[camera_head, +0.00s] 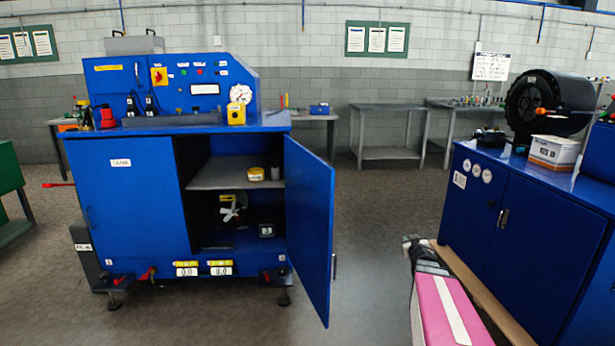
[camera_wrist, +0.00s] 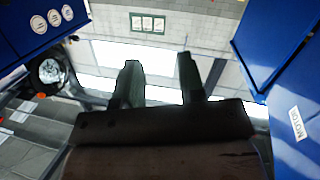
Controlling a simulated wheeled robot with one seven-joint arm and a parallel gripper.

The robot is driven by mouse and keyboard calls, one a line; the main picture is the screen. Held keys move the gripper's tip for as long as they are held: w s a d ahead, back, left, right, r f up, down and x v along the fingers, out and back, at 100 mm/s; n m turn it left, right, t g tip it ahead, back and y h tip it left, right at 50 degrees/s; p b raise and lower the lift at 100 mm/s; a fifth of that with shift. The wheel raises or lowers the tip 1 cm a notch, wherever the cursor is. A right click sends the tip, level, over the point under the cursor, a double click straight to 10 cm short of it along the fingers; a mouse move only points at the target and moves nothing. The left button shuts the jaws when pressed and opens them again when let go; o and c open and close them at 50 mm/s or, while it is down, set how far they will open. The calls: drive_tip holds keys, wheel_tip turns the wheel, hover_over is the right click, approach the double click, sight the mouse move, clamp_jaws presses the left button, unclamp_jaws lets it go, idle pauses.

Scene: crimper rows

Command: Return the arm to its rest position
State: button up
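My gripper (camera_wrist: 160,82) is open in the wrist view, with its two dark fingers apart and nothing between them. In the head view, the end of my arm (camera_head: 428,262) reaches forward at the lower right, close beside the blue cabinet on the right. The fingertips are too small there to make out. My gripper is clear of the open machine door in the head view.
A blue machine (camera_head: 130,200) stands left, its right door (camera_head: 308,230) swung open over shelves holding a yellow roll (camera_head: 256,174). A blue cabinet (camera_head: 500,230) stands right, with a white box (camera_head: 553,152) on top. Floor (camera_head: 365,230) is free between them.

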drive_tip(key=s+a+f+g+y, duration=0.1)
drive_tip(key=s+a+f+g, duration=0.3)
drive_tip(key=s+a+g, duration=0.4)
drive_tip(key=s+a+f+m+g, duration=0.1)
drive_tip(key=s+a+f+g, duration=0.3)
drive_tip(key=s+a+g, duration=0.4)
drive_tip(key=s+a, duration=0.7)
drive_tip(key=shift+s+f+m+y, duration=0.15)
drive_tip(key=shift+s+m+y, duration=0.15)
drive_tip(key=shift+s+y, duration=0.1)
